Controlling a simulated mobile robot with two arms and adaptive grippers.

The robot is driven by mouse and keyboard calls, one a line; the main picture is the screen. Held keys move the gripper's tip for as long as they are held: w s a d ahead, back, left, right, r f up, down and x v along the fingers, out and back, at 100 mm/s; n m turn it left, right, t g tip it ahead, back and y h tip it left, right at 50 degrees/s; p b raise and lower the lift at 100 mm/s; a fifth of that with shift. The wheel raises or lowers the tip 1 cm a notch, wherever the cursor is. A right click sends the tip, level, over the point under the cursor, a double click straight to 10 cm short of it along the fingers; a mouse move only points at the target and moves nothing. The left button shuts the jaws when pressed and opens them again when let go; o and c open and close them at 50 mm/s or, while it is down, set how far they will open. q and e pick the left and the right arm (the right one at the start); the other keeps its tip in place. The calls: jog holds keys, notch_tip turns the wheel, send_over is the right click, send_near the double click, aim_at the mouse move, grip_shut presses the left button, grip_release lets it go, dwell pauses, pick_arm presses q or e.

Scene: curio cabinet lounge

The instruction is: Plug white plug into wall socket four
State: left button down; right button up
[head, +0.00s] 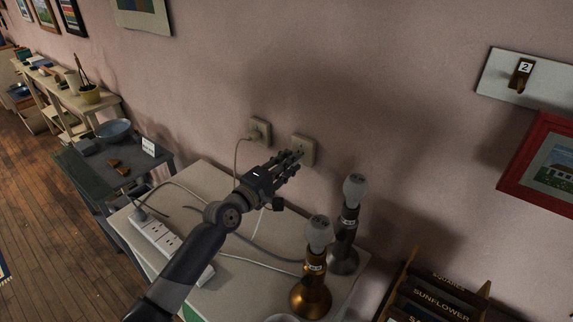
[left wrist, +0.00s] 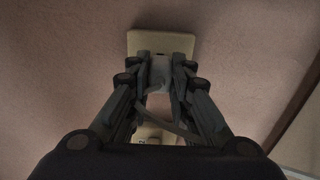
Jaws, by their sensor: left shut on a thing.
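My left gripper (head: 293,157) reaches in from the lower left to the pink wall, with its fingertips at the right-hand wall socket (head: 309,145). In the left wrist view, my left gripper (left wrist: 160,72) is shut on a pale plug (left wrist: 160,78). The beige socket plate (left wrist: 160,41) lies just beyond the plug. I cannot tell whether the plug's pins are in it, because the fingers and plug body hide the contact. A second wall socket (head: 260,126) sits to the left, with a pale cord (head: 237,155) running down from it. My right gripper is not in view.
Below the sockets, a white table (head: 205,175) holds a power strip (head: 157,236), loose cables, a silver lamp (head: 346,225) and a bronze lamp (head: 312,290). A dark side table (head: 125,180) stands left. A hook board (head: 500,75) and red frame (head: 520,160) hang right.

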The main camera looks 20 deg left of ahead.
pick_arm(q)
jog(key=shift+x, duration=0.9)
jog(key=c, duration=1.4)
grip_release()
jog(key=shift+o, duration=0.2)
jog(key=v, duration=1.2)
